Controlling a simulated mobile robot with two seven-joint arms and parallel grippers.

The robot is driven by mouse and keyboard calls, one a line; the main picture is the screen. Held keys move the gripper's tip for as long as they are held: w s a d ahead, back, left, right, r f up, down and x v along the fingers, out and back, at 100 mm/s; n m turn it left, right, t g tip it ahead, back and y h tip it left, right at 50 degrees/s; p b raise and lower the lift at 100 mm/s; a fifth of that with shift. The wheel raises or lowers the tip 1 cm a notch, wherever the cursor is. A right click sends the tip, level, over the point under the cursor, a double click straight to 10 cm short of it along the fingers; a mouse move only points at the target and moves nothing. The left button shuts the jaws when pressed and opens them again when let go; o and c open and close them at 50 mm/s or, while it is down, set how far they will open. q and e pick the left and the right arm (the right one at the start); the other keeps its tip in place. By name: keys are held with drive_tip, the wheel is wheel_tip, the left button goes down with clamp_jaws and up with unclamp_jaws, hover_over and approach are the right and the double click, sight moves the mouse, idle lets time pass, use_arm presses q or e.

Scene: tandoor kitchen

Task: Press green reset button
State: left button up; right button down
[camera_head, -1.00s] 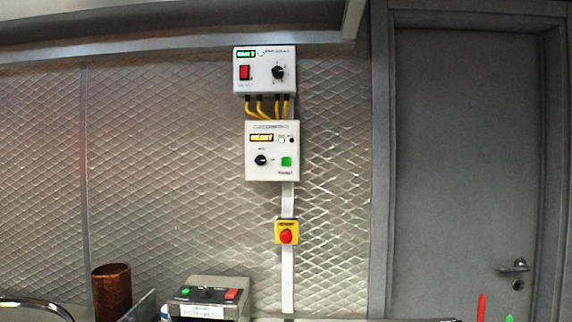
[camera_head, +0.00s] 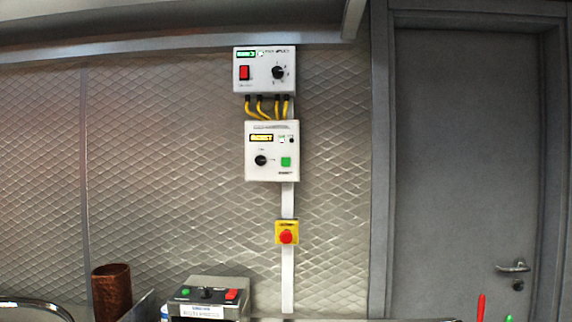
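Another green button (camera_head: 185,292) is on the grey box (camera_head: 209,283) at the bottom, beside a black knob and a red switch. The labels are too blurred to read surely. Neither of my grippers shows in the view.
The upper white box (camera_head: 264,70) has a red switch and a knob, with yellow cables below it. A red emergency button (camera_head: 286,237) on a yellow housing is beneath the lower box. A copper-brown cup (camera_head: 111,291) stands at lower left. A grey door (camera_head: 460,170) is at right.

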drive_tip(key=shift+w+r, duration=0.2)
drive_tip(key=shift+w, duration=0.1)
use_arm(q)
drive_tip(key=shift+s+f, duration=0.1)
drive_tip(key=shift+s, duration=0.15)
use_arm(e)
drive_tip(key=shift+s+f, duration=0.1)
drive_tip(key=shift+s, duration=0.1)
